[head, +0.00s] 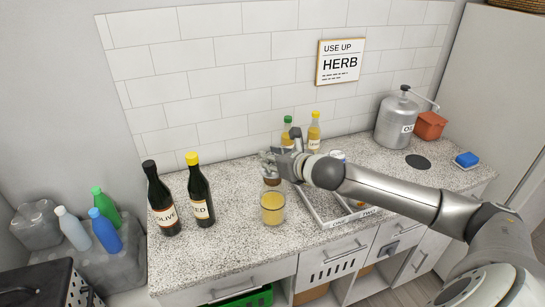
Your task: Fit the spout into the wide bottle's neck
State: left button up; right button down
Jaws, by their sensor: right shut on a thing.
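My right gripper (270,159) is above the counter, left of the middle bottles. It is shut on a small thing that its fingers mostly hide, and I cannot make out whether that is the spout. A small brown shape (272,181) shows just under the fingers; I cannot tell whether they touch. A wide clear vessel of yellow contents (272,209) stands in front of and below the gripper. A green-capped bottle (288,122) is partly hidden behind the gripper, and a yellow-capped bottle (314,131) stands beside it. I cannot tell which is the wide bottle. My left gripper is out of view.
Two dark labelled bottles, one black-capped (162,200) and one yellow-capped (200,190), stand at the left. A pale tray (318,216) lies partly under my right arm. A metal canister (396,122), an orange container (430,126) and a blue sponge (467,159) are at the right.

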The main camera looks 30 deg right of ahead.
jog(key=shift+f+b, duration=0.85)
jog(key=shift+f, duration=0.85)
jog(key=c, duration=1.1)
grip_release()
jog(key=shift+s+r, duration=0.1)
jog(key=shift+v, duration=3.6)
jog(key=shift+s, duration=0.1)
